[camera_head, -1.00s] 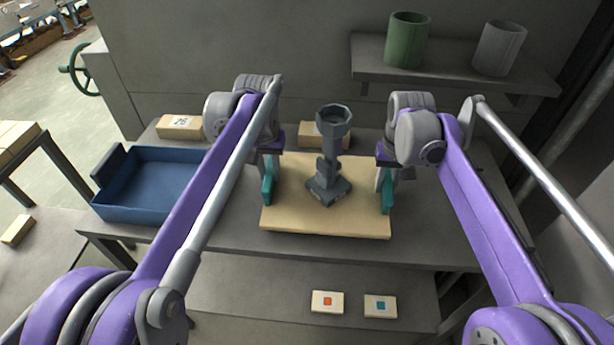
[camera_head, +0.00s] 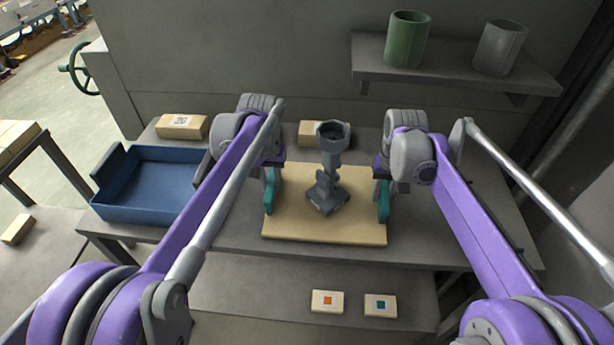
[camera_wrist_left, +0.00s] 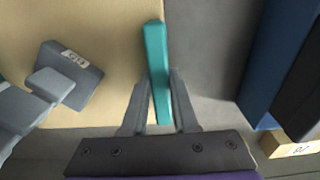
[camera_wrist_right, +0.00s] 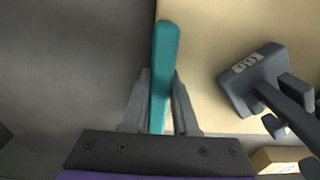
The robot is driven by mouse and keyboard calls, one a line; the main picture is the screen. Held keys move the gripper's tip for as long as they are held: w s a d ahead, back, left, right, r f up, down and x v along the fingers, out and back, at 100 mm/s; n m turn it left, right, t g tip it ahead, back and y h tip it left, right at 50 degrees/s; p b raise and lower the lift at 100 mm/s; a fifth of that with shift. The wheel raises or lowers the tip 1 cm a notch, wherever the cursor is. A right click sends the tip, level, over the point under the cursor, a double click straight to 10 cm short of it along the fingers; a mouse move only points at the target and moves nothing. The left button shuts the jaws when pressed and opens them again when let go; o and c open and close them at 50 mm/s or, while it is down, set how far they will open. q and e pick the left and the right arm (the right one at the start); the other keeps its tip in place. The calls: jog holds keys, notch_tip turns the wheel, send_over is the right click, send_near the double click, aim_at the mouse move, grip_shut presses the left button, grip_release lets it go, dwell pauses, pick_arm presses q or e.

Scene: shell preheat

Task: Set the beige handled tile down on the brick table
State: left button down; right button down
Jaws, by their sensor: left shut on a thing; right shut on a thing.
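The beige tile (camera_head: 288,226) is a flat square slab with a teal handle on each side, over the grey table (camera_head: 240,232). My left gripper (camera_head: 268,182) is shut on the left teal handle (camera_wrist_left: 156,60). My right gripper (camera_head: 382,184) is shut on the right teal handle (camera_wrist_right: 164,60). A dark grey stand with an octagonal cup on top (camera_head: 328,176) is upright on the tile. The tile looks level. I cannot tell whether its underside touches the table.
A blue tray (camera_head: 150,213) stands left of the tile. Beige blocks lie behind it (camera_head: 183,126) and behind the stand (camera_head: 308,134). A shelf above holds a green cup (camera_head: 407,40) and a grey cup (camera_head: 498,47). Two marked blocks lie on a lower front surface (camera_head: 327,301).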

pick_arm(q)
jog(key=c, duration=0.7)
grip_release()
jog(key=shift+f, duration=0.1)
pick_arm(e)
jog(key=c, duration=0.7)
grip_release()
jog(key=shift+f, duration=0.1)
pick_arm(q)
jog(key=r, duration=1.2)
jog(key=shift+s, duration=0.4)
pick_arm(e)
jog(key=r, duration=1.2)
jog(key=shift+s, duration=0.4)
